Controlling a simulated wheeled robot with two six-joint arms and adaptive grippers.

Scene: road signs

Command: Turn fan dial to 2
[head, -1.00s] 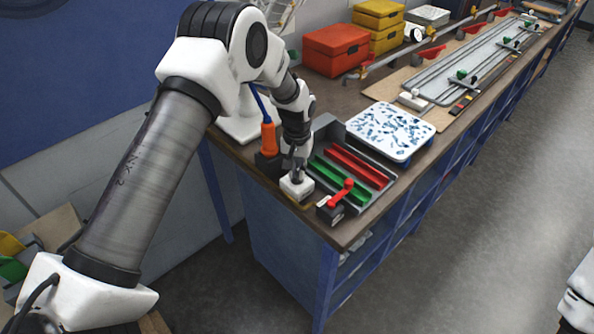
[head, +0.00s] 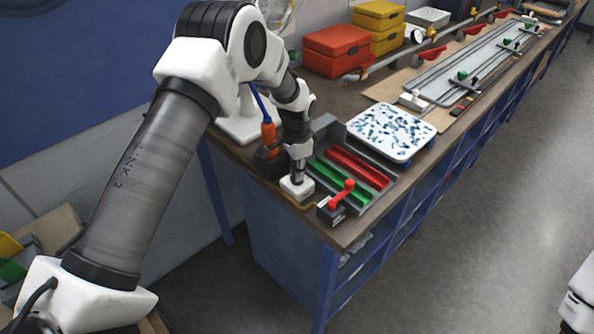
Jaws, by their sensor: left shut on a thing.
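My left gripper (head: 297,178) points down at the near left end of the workbench. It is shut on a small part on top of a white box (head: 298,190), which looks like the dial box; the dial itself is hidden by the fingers. A fan-like thing with a white base (head: 241,127) and a wire guard stands behind my left arm, mostly hidden. My right gripper is not in view.
A red-handled lever on a black block (head: 331,211) stands close right of the white box. A grey tray with green and red channels (head: 316,130) lies behind. An orange-handled tool (head: 268,139) stands left of the gripper. A white speckled tray (head: 391,132) and red box (head: 337,50) sit farther back.

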